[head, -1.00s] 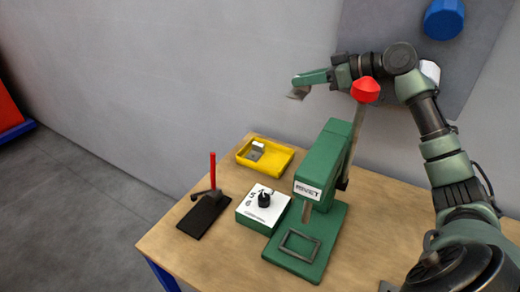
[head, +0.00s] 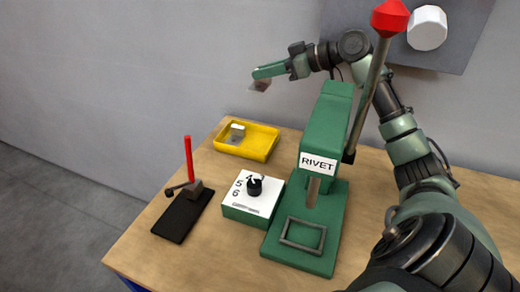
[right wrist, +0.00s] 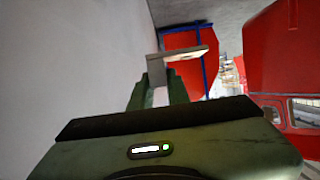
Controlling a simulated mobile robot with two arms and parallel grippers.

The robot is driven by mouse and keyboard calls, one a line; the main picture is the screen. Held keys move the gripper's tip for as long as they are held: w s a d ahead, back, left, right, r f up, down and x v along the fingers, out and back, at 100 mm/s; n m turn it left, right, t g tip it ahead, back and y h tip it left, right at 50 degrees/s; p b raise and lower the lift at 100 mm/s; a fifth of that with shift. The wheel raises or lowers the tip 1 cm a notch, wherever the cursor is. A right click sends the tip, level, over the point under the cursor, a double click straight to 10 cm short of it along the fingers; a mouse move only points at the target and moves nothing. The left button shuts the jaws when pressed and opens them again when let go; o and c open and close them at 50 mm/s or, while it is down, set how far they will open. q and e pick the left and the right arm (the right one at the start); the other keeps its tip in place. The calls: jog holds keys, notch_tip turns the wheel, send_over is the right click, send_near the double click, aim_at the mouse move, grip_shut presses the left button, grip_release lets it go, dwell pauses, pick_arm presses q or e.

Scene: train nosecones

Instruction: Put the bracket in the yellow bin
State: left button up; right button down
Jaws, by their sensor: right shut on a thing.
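The bracket (head: 260,85) is a small grey angled piece hanging from the jaws of my right gripper (head: 257,78). My right gripper is shut on it and holds it in the air, above the back of the table. In the right wrist view the bracket (right wrist: 178,56) shows its bent, L-like shape at the fingertips. The yellow bin (head: 262,145) is a shallow tray on the table, below the gripper in the head view. A grey and white piece (head: 236,132) lies in its left part. My left gripper is not in view.
A green rivet press (head: 328,125) with a red-knobbed lever (head: 390,18) stands right of the bin. In front are a green and white dial box (head: 252,197) and a black plate with a red upright handle (head: 188,160). A wall (head: 130,80) rises behind.

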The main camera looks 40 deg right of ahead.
aim_at(264, 142)
notch_tip(264, 142, down, 20)
jog(key=shift+s+r+p, duration=0.1)
jog(key=shift+r+p, duration=0.1)
jog(key=shift+p, duration=0.55)
jog(key=c, duration=1.6)
grip_release()
